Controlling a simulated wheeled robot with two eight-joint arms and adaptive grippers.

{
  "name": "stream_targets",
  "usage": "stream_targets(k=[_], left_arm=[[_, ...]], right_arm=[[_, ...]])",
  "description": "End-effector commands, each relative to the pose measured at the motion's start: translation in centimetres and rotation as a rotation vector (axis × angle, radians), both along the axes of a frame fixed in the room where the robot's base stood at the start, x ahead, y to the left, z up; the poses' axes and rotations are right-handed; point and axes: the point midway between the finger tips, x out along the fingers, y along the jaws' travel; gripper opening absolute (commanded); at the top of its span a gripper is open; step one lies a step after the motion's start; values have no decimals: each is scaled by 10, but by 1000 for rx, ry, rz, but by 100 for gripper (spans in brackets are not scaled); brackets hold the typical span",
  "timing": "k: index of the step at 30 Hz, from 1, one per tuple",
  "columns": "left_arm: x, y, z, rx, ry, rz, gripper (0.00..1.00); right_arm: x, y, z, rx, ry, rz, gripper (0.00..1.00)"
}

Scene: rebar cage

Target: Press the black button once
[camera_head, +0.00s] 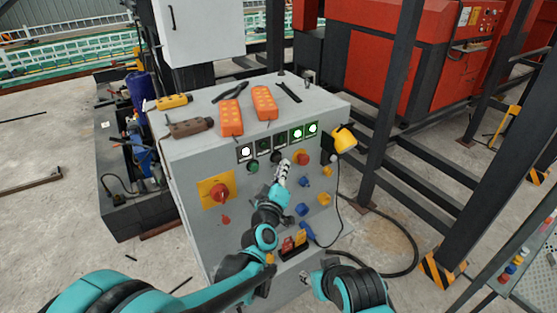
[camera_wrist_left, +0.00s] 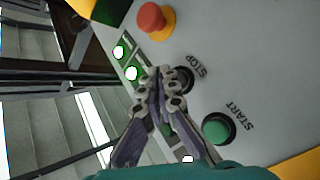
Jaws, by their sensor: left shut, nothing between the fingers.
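The black button (camera_head: 276,157) is on the sloped front of the grey control box, between a green button (camera_head: 253,167) and a red mushroom button (camera_head: 302,158). In the left wrist view the black button (camera_wrist_left: 187,80) is beside the word STOP, partly covered by my fingertips. My left gripper (camera_head: 284,166) is shut and empty, its tips at the black button; it also shows in the left wrist view (camera_wrist_left: 168,76). I cannot tell whether the tips touch it. My right gripper (camera_head: 306,280) is low in the head view, away from the buttons; its fingers are unclear.
Two orange pendant controllers (camera_head: 231,117) and tools lie on top of the box. Lit indicators (camera_head: 297,134) sit above the buttons. A red-yellow rotary switch (camera_head: 217,190), blue knobs (camera_head: 302,209) and a yellow lamp-like part (camera_head: 344,138) surround the area. A dark cable hangs at the right.

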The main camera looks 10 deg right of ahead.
Motion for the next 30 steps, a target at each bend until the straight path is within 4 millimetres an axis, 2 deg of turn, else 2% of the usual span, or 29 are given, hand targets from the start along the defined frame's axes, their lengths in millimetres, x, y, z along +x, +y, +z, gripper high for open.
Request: stream_targets(k=[5, 16, 30], left_arm=[[-9, -4, 0, -3, -1, -2, 0], [-43, -16, 0, -2, 0, -2, 0], [-47, -17, 0, 0, 0, 0, 0]], right_arm=[[0, 0, -1, 0, 0, 0, 40], [0, 0, -2, 0, 0, 0, 40], [0, 0, -2, 0, 0, 0, 40]])
